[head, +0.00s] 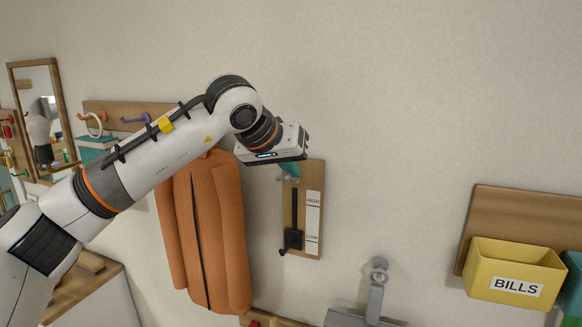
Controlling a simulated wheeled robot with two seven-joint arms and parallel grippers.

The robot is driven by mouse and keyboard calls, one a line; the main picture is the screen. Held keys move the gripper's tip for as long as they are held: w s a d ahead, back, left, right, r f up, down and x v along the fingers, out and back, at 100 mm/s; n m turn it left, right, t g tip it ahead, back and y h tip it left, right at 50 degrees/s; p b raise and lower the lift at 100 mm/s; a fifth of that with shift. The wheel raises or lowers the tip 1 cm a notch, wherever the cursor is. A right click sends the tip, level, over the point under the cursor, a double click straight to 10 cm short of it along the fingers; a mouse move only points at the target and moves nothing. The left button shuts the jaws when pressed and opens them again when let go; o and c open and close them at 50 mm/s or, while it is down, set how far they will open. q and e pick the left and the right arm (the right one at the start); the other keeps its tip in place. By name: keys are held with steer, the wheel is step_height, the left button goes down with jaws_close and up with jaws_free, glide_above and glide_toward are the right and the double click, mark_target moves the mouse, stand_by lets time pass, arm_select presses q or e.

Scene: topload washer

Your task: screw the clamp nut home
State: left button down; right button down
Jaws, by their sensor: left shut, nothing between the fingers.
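My left gripper (288,171) is in front of the wall, at the top of a wooden board (313,240) marked HIGH and LOW. Its white body hides much of its fingers; it is shut and empty. A small teal piece shows below the body, and I cannot tell whether it is a fingertip or a part on the board. The board has a dark vertical slot and a black slider (293,239) down beside LOW. I cannot make out a clamp nut for certain. My right gripper is not in view.
An orange jacket (222,240) hangs just left of the board, behind my arm. A hook rail (100,105) and mirror (38,120) are further left. A grey fixture (376,300) stands at bottom centre. A yellow BILLS bin (490,260) is at right. The wall between is clear.

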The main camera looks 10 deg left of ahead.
arm_select(q)
steer(key=b+v, duration=0.2)
steer(key=v, duration=1.1)
steer(key=shift+w+r, duration=0.25)
steer(key=shift+r, duration=0.05)
steer(key=shift+d, duration=0.15)
